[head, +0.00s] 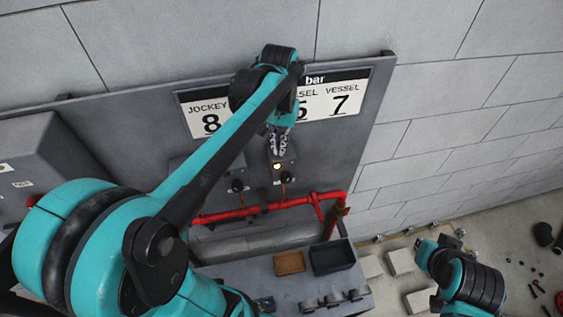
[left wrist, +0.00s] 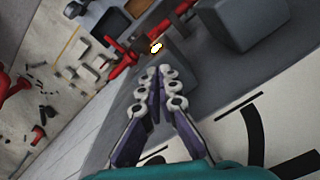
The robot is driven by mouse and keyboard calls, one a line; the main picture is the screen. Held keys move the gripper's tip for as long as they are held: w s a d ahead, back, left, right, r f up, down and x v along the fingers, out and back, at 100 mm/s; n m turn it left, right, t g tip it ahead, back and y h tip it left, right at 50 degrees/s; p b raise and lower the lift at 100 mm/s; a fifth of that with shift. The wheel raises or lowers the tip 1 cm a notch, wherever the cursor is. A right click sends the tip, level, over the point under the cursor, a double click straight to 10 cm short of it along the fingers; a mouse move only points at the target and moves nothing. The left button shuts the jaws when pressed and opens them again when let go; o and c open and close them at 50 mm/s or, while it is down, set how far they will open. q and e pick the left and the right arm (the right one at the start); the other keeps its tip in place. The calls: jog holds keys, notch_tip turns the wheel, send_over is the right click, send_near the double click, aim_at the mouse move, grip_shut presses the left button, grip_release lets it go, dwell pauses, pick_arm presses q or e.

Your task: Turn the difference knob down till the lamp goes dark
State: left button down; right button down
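A lit lamp (head: 277,166) glows on the right-hand switch box on the grey panel. It shows as a bright spot in the left wrist view (left wrist: 155,48), just beyond my fingertips. Dark knobs (head: 279,181) sit low on the right-hand box; which is the difference knob I cannot tell. My left gripper (head: 278,150) hangs in front of the upper part of this box. Its fingertips (left wrist: 159,72) come together with nothing seen between them, and the box (left wrist: 182,68) lies behind them. Whether they touch it is unclear. My right arm is at the lower right; its fingers are not distinguishable.
A second switch box with a knob (head: 238,186) is to the left. A red pipe (head: 270,205) runs below both. Signs (head: 335,97) hang above. A brown tray (head: 289,263) and a dark bin (head: 332,257) stand below.

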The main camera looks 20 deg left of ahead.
aim_at(279, 159)
pick_arm(q)
jog(key=shift+s+d, duration=0.1)
jog(key=shift+s, duration=0.2)
jog(key=shift+r, duration=0.2)
notch_tip(279, 159, up, 6)
jog(key=p, duration=0.4)
jog(key=shift+s+f, duration=0.1)
jog(key=shift+f, duration=0.05)
